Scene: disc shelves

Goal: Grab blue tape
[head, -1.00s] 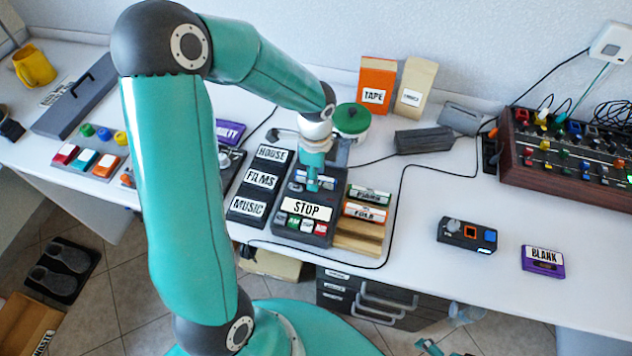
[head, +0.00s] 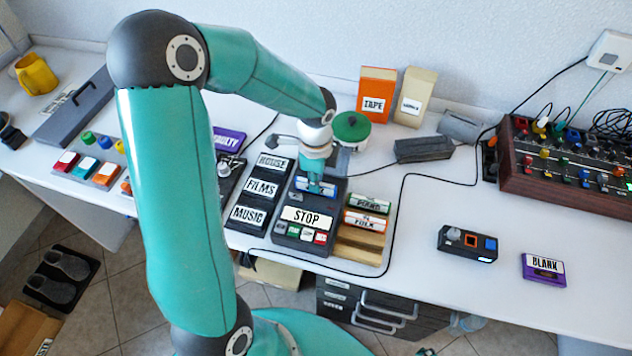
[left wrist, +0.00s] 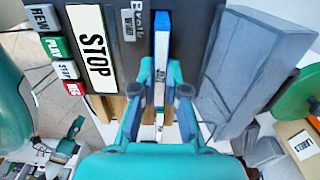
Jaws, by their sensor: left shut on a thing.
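The blue tape (left wrist: 161,45) stands edge-on in the slot of the dark player (head: 309,242), which has a large STOP label. In the head view only small blue parts of the tape show around the fingertips. My left gripper (head: 315,187) points down into the player and is shut on the blue tape; its two fingers (left wrist: 160,92) lie on either side of it in the left wrist view. How deep the tape sits in the slot is hard to tell. A small teal part of my right arm shows at the bottom edge of the head view, too little to read its jaws.
A rack with HOUSE, FILMS and MUSIC labels (head: 249,213) stands left of the player. A wooden rack (head: 359,247) with green and orange tapes stands right. A green-lidded pot (head: 352,130) is behind. A purple BLANK tape (head: 543,269) lies on the clear right side.

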